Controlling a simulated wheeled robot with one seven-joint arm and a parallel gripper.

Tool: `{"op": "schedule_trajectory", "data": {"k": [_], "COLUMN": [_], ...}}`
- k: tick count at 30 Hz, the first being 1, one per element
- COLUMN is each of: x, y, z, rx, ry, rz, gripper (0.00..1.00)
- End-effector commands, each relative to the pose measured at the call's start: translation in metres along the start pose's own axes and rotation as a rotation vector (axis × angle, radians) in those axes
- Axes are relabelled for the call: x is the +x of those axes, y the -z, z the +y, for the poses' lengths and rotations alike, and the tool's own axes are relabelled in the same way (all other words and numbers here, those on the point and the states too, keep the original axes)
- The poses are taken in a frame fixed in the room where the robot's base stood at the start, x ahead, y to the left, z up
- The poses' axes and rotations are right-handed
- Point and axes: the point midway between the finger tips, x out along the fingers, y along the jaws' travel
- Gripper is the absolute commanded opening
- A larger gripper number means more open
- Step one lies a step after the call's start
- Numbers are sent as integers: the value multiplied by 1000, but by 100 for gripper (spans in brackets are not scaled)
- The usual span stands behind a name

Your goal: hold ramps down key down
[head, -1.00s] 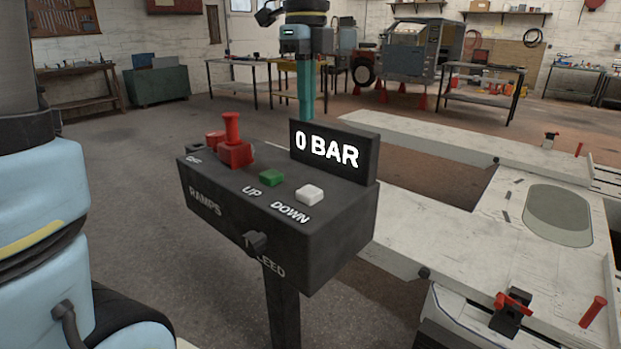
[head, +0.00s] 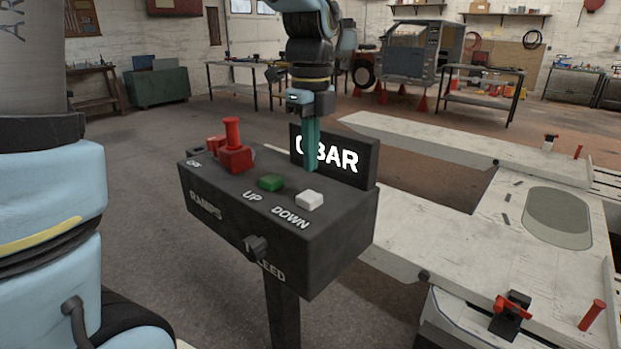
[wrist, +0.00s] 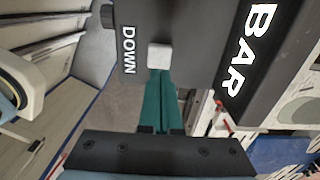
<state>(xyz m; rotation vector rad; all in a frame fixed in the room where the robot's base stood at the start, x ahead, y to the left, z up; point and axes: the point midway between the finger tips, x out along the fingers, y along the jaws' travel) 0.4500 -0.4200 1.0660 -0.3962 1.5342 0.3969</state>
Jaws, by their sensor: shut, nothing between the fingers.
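The white DOWN key (head: 309,199) sits at the right end of the dark control box (head: 330,235), with its DOWN label in front. It also shows in the wrist view (wrist: 159,57), just past my fingertips. My gripper (head: 311,168) is shut and empty, its teal fingers pointing down. In the head view the fingertips appear just above and behind the white key, in front of the display. I see no clear contact with the key. In the wrist view the fingers (wrist: 160,80) reach toward the key's edge.
The green UP key (head: 271,183) is left of the white key. A red lever (head: 233,145) and a red button stand further left. The display (head: 357,162) rises behind the keys, partly hidden by my fingers. Pale ramps (head: 450,250) lie to the right.

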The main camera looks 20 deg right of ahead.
Motion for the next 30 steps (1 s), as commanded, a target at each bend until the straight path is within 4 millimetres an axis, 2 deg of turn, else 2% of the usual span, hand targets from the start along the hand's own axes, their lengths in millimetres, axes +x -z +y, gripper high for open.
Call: {"op": "schedule_trajectory", "data": {"k": [3, 9, 13, 23, 30], "x": [21, 45, 52, 53, 77], "y": [0, 0, 0, 0, 0], "z": [1, 1, 0, 0, 0], "rx": [0, -1, -1, -1, 0], "ry": [-5, -2, 0, 1, -2], "rz": [1, 1, 0, 0, 1], "gripper": [0, 0, 0, 0, 0]}}
